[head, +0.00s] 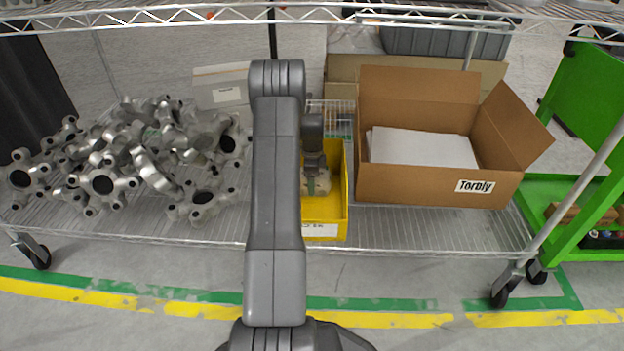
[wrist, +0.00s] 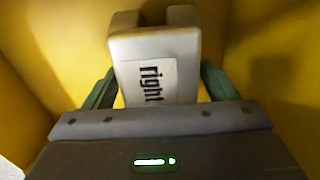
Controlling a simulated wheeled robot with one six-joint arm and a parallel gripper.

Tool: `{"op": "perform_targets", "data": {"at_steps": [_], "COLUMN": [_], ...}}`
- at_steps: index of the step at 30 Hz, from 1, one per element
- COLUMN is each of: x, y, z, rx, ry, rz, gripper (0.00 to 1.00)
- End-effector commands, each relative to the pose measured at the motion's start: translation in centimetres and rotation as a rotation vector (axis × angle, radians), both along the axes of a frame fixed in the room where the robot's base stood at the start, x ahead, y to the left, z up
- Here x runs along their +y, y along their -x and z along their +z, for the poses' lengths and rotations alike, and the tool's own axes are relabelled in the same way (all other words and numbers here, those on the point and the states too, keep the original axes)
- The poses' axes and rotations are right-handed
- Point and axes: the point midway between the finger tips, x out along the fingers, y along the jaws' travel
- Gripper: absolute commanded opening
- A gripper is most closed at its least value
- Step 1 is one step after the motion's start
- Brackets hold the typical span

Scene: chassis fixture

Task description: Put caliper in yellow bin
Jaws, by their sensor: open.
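The yellow bin (head: 335,215) stands on the wire shelf, partly hidden behind my arm in the head view. Its yellow walls (wrist: 55,45) surround the wrist view. A pale grey caliper (wrist: 158,55) with a white label reading "right" is inside the bin. My gripper (head: 312,180) reaches down into the bin. In the wrist view its two green fingers stand on either side of the caliper, with narrow gaps showing, so it is open around it. The caliper's underside is hidden, so I cannot tell whether it rests on the bin floor.
Several metal knuckle-shaped parts (head: 140,160) are piled on the shelf to the left. A green cart (head: 590,100) is at the far right. An upper wire shelf (head: 180,15) crosses above.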

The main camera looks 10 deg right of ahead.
Motion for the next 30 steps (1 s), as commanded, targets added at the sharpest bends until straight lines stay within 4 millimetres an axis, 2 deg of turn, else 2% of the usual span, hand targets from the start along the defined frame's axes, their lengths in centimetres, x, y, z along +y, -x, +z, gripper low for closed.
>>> {"op": "perform_targets", "data": {"at_steps": [5,12,18,23,30], "x": [0.0,0.0,0.0,0.0,0.0], "y": [-0.1,0.0,-0.1,0.0,0.0], "z": [2.3,7.6,10.9,12.1,12.2], "rx": [-0.004,-0.003,-0.002,-0.001,0.0], "ry": [0.001,0.001,0.001,0.0,0.0], "rz": [0.0,0.0,0.0,0.0,0.0], "gripper": [0.8,0.8,0.8,0.8,0.8]}}
